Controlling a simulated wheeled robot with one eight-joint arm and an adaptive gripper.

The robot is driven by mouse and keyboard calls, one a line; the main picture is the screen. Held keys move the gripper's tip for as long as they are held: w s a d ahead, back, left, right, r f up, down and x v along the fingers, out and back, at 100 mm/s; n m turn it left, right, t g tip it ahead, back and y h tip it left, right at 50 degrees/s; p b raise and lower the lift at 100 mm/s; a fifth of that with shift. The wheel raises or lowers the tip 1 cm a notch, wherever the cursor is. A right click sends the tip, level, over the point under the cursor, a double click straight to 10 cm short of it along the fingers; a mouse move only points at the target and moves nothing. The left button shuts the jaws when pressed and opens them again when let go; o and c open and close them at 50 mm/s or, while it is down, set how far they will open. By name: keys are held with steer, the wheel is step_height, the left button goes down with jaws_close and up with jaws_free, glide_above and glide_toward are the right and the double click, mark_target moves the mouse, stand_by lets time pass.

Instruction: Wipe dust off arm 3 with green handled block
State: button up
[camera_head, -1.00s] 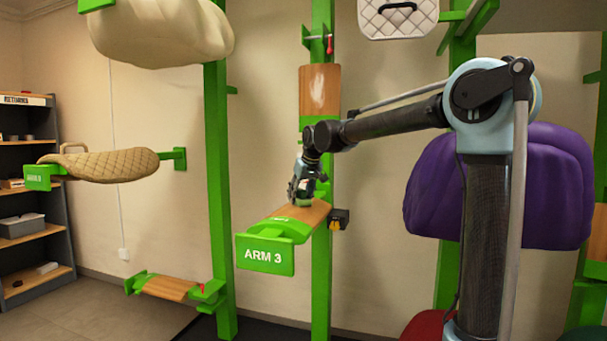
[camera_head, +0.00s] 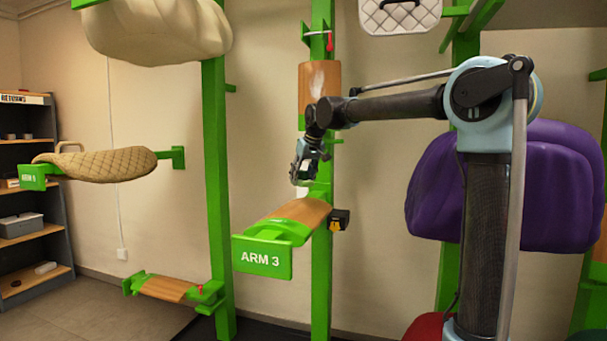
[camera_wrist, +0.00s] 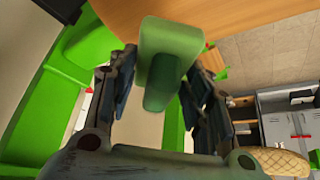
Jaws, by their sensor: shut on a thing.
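The green handled block (camera_wrist: 172,45) is between the fingers of my gripper (camera_wrist: 160,95) in the wrist view. The gripper is shut on its handle. In the head view my gripper (camera_head: 301,178) is raised above the far part of arm 3 (camera_head: 264,258), apart from it. Arm 3 is a green bracket with a brown wooden top (camera_head: 302,211) and a white label. No dust shows on the part of the wood I can see. In the head view the block is mostly hidden by the gripper.
A black and yellow device (camera_head: 339,219) sits beside arm 3 at the post. A wooden board with a pale smear (camera_head: 318,82) is on the post above. A purple saddle (camera_head: 500,190) is at right. A quilted pad (camera_head: 100,165) lies on the arm at left.

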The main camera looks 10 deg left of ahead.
steer(key=shift+r, duration=1)
steer(key=shift+s, duration=0.1)
